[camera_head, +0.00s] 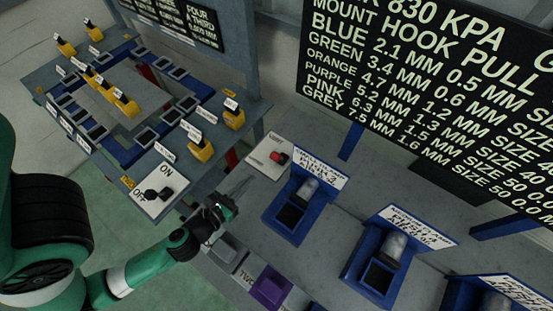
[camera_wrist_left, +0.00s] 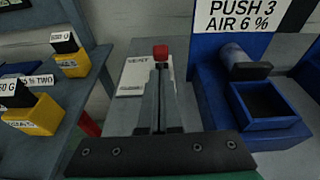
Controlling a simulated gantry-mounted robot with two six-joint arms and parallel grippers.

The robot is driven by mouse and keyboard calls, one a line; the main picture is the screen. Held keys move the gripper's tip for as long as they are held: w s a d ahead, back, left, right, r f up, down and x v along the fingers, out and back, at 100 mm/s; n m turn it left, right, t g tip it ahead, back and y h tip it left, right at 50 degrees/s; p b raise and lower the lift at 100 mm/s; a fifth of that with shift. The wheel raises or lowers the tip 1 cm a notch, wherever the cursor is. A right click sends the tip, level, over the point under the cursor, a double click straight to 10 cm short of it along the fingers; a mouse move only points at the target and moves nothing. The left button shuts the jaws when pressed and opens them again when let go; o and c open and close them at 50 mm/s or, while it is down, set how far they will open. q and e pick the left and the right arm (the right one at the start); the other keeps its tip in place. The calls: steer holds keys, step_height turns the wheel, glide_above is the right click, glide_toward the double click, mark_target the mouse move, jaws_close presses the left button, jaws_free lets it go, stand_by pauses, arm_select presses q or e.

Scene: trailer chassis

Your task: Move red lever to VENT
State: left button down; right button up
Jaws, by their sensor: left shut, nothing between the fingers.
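The red lever knob (camera_head: 279,157) stands on a pale plate (camera_head: 262,160) on the grey bench, left of the first blue station. In the left wrist view the red knob (camera_wrist_left: 160,52) shows just beyond my fingertips, and the pale plate (camera_wrist_left: 133,84) carries small lettering left of it that seems to read VENT. My left gripper (camera_head: 243,184) is shut and empty, its thin grey fingers pointing towards the plate. In the wrist view the closed fingers (camera_wrist_left: 159,75) hide the lever's lower part; I cannot tell whether they touch it. My right gripper is not in view.
Blue stations (camera_head: 292,213) with grey cylinders line the bench to the right. An ON/OFF switch plate (camera_head: 157,191) and yellow blocks (camera_head: 201,150) are on the left table. A large black sign (camera_head: 430,90) stands behind. A purple block (camera_head: 270,288) is at the front.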

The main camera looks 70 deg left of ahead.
arm_select(q)
steer(key=shift+s+d+f+b, duration=0.1)
steer(key=shift+d+f+b, duration=0.1)
steer(key=shift+f, duration=0.4)
steer(key=shift+s+d+f+b, duration=0.1)
steer(key=shift+f+b, duration=0.05)
steer(key=shift+f, duration=0.4)
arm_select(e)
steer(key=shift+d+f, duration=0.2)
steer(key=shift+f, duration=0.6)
arm_select(q)
steer(key=shift+a, duration=0.1)
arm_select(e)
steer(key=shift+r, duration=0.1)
arm_select(q)
steer(key=p, duration=0.3)
glide_toward(278, 158)
steer(key=w+a+f, duration=0.1)
steer(key=f, duration=0.1)
steer(key=w+a+f, duration=0.2)
steer(key=shift+w+a, duration=0.2)
steer(key=shift+w, duration=0.1)
steer(key=shift+w+a+f, duration=0.2)
steer(key=shift+w+f, duration=0.05)
steer(key=shift+w, duration=0.1)
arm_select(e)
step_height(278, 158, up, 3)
